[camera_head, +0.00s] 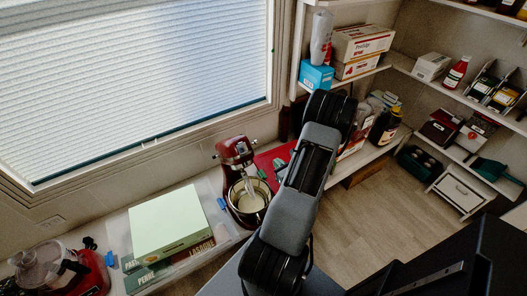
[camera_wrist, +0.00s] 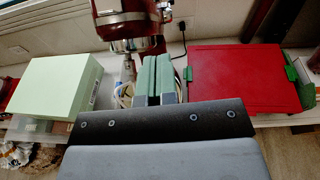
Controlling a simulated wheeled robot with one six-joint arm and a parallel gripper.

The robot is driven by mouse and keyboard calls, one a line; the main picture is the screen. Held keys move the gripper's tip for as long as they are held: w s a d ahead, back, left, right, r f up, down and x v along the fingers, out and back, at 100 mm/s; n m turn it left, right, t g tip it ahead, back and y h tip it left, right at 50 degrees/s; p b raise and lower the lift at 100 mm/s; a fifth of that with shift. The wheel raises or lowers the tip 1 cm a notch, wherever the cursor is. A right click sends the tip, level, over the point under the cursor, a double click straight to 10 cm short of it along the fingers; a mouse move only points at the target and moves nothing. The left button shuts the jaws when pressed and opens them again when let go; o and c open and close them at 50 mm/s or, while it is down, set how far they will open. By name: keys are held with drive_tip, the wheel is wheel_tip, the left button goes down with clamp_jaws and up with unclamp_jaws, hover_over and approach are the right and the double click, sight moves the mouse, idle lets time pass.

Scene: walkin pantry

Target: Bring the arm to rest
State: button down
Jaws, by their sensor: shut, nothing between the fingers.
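My gripper (camera_wrist: 157,80) shows in the wrist view as two green-grey fingers side by side, shut with nothing between them. It points at the red stand mixer (camera_wrist: 129,22) and hides part of its bowl. I cannot tell whether the fingers touch the mixer. In the head view my arm (camera_head: 300,190) reaches up from the bottom centre and stands over the counter's edge. The gripper is not clear there. The mixer (camera_head: 236,152) with its steel bowl (camera_head: 262,212) is just left of the arm.
A red food processor (camera_head: 90,275) stands at bottom left. Shelves with boxes and bottles line the right. The wooden floor (camera_head: 375,215) is open.

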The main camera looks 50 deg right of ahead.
drive_tip(key=shift+s+r, duration=0.1)
drive_tip(key=shift+s, duration=0.2)
drive_tip(key=a+r+n+g+y+p, duration=0.1)
drive_tip(key=a+r+n+g+y, duration=0.2)
drive_tip(key=a+n+g+y, duration=0.45)
drive_tip(key=a+r+n+g+y+p, duration=0.1)
drive_tip(key=a+r+n+g+y, duration=0.3)
drive_tip(key=a+n, duration=0.65)
drive_tip(key=a+r+n+h+p, duration=0.3)
drive_tip(key=a+r+n, duration=0.4)
drive_tip(key=r+n, duration=0.3)
drive_tip(key=a+r+n+h+p, duration=0.3)
drive_tip(key=a+r+n, duration=0.4)
drive_tip(key=r+n, duration=0.3)
wheel_tip(320, 180, up, 2)
drive_tip(key=shift+w+a+r+n+h, duration=0.25)
drive_tip(key=shift+a+n+h, duration=0.15)
drive_tip(key=shift+h, duration=0.45)
